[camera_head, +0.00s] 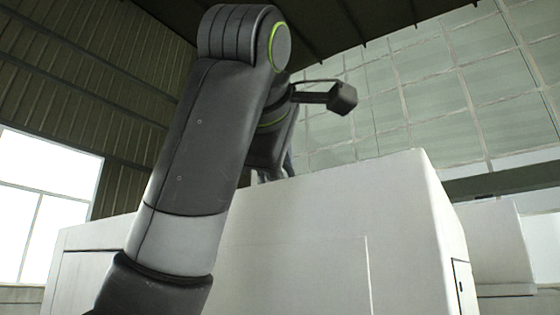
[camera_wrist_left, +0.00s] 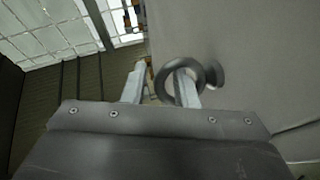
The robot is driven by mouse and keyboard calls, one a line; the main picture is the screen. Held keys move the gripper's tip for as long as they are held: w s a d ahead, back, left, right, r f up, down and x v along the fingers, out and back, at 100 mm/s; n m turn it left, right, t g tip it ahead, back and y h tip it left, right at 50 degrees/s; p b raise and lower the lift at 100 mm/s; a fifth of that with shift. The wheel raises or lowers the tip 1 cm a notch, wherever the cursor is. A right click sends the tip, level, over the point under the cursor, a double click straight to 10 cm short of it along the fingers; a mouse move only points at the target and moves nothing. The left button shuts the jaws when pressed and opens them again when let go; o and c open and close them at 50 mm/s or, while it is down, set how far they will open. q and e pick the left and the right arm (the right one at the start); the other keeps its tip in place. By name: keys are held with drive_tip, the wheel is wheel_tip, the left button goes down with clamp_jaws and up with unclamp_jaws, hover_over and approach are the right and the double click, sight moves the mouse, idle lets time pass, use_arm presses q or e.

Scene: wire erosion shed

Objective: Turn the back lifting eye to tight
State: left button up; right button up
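A grey lifting eye (camera_wrist_left: 168,72), a metal ring on a short round collar, stands out from the pale machine surface (camera_wrist_left: 255,65) in the left wrist view. My left gripper (camera_wrist_left: 160,84) is open, its two light fingers apart. The right-hand finger overlaps the ring's opening; I cannot tell whether it is inside the ring or in front of it. The left-hand finger is clear of the ring on its left. In the head view my left arm reaches over the big white machine (camera_head: 310,240), and the eye is not visible there. My right gripper is not in view.
Another pale cabinet (camera_head: 495,245) stands to the right of the machine. A bright window (camera_head: 45,190) is at the left. Small orange and white items (camera_wrist_left: 133,18) show at the top of the wrist view. The air above the machine's right part is clear.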

use_arm(q)
clamp_jaws()
drive_tip(key=shift+m+h, duration=0.3)
drive_tip(key=shift+h, duration=0.1)
drive_tip(key=m+g+h+b, duration=0.1)
drive_tip(key=m+h+b, duration=0.1)
drive_tip(key=h, duration=0.1)
drive_tip(key=shift+a, duration=0.15)
drive_tip(key=shift+s+r+m+g+h+b, duration=0.15)
drive_tip(key=shift+m+g+h+b, duration=0.15)
drive_tip(key=shift+m+g+h, duration=0.9)
drive_tip(key=shift+m+h, duration=0.5)
drive_tip(key=shift+m, duration=0.1)
drive_tip(key=shift+r+h, duration=0.1)
drive_tip(key=shift+h, duration=0.3)
drive_tip(key=shift+o, duration=0.5)
unclamp_jaws()
drive_tip(key=shift+g, duration=0.3)
